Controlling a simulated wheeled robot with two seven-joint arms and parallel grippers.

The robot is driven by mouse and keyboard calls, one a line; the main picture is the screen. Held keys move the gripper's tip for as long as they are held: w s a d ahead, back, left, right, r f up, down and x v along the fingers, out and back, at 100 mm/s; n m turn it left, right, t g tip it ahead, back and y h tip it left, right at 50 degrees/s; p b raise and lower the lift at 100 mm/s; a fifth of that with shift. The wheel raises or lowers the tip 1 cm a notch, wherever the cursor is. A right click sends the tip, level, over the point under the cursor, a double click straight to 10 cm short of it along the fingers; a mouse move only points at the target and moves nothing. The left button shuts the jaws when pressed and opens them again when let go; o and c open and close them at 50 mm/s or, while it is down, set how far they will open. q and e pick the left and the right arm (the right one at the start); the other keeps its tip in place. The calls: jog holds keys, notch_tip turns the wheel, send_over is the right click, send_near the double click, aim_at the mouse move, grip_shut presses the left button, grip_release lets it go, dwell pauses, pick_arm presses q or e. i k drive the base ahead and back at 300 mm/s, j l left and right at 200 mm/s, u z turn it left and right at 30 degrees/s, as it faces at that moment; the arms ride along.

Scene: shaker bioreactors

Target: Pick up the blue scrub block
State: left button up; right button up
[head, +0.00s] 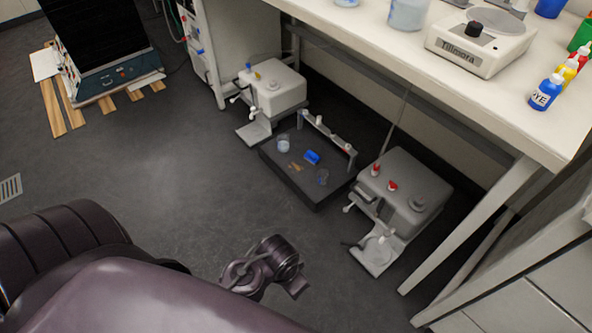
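A small bright blue block (312,157) lies tilted on a low dark platform (290,183) on the floor under the workbench. It appears to be the scrub block. No gripper is near it. A dark jointed part of mine (262,267) shows at the bottom centre, well in front of the platform.
On the platform are a clear beaker (284,146), a glass vessel (322,177) and a raised rail (327,139). A white machine (273,88) stands to the left and a grey machine (408,194) to the right. The bench (375,45) overhangs behind. Floor in front is clear.

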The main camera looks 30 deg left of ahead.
aim_at(311, 157)
jog(key=i+j+z, duration=0.35)
jog(key=j, duration=0.5)
jog(key=i+j+z, duration=0.1)
jog(key=j+z, duration=0.3)
jog(key=j, duration=0.5)
jog(key=j+z, duration=0.35)
jog(key=j, duration=0.6)
